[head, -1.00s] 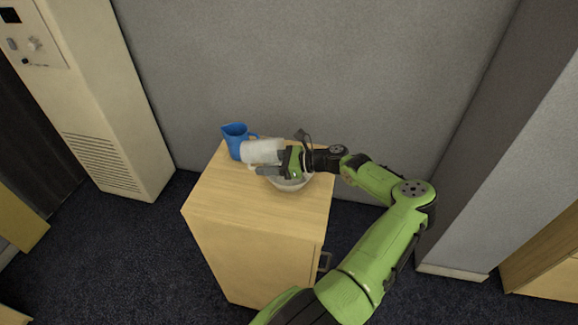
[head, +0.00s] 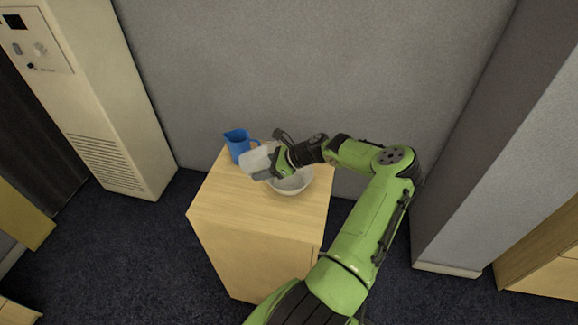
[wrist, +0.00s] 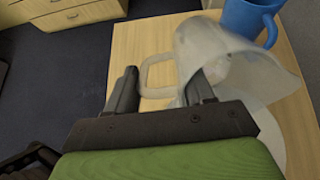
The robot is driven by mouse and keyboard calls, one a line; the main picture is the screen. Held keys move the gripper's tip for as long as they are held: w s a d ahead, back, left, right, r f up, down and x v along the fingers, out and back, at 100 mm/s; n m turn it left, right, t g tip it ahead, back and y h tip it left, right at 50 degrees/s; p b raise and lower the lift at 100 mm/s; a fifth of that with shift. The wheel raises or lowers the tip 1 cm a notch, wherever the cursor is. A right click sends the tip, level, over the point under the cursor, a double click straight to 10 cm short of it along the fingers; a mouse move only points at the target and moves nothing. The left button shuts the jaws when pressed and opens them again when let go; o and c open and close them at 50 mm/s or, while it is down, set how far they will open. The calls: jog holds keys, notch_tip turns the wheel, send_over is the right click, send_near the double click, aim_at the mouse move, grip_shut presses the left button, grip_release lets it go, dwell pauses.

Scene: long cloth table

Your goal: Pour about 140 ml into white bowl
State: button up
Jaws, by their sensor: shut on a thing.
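My gripper (head: 277,164) is shut on a translucent whitish jug (head: 257,163) and holds it at the top of the cabinet. In the wrist view the jug (wrist: 250,72) is tilted, and its handle (wrist: 155,72) shows between the two fingers of my gripper (wrist: 160,88). The white bowl (head: 292,184) stands on the cabinet top, beside and partly below the jug and gripper. In the wrist view the bowl (wrist: 268,140) is mostly hidden behind the jug. I cannot make out any liquid in the jug or the bowl.
A blue jug (head: 238,147) stands upright at the back left of the wooden cabinet top (head: 245,205), close to the held jug. The grey wall (head: 330,70) is right behind. The front of the top is clear. A tall beige unit (head: 100,100) stands at the left.

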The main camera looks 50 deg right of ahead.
aim_at(247, 171)
jog(key=shift+w+a+r+g+h+p, duration=0.15)
jog(key=shift+r+g+h+p, duration=0.35)
jog(key=shift+p, duration=0.7)
jog(key=shift+f, duration=0.15)
dwell(0.7)
jog(key=g, duration=0.1)
jog(key=w+r+g+h, duration=0.1)
jog(key=shift+a+r+g, duration=0.1)
jog(key=shift+r+g, duration=0.1)
jog(key=shift+g, duration=0.1)
jog(key=w+f+g, duration=0.1)
jog(key=w+a+f+g+h, duration=0.1)
jog(key=f+g, duration=0.1)
jog(key=w+a+f+g+h+b, duration=0.1)
jog(key=shift+w+f, duration=0.25)
jog(key=shift+f, duration=0.05)
jog(key=shift+w+a+f+g+h, duration=0.15)
jog(key=shift+w+g+h, duration=0.2)
jog(key=shift+g, duration=0.25)
jog(key=shift+w+a+f+g+h, duration=0.15)
jog(key=shift+w+g+h, duration=0.15)
jog(key=shift+g, duration=0.3)
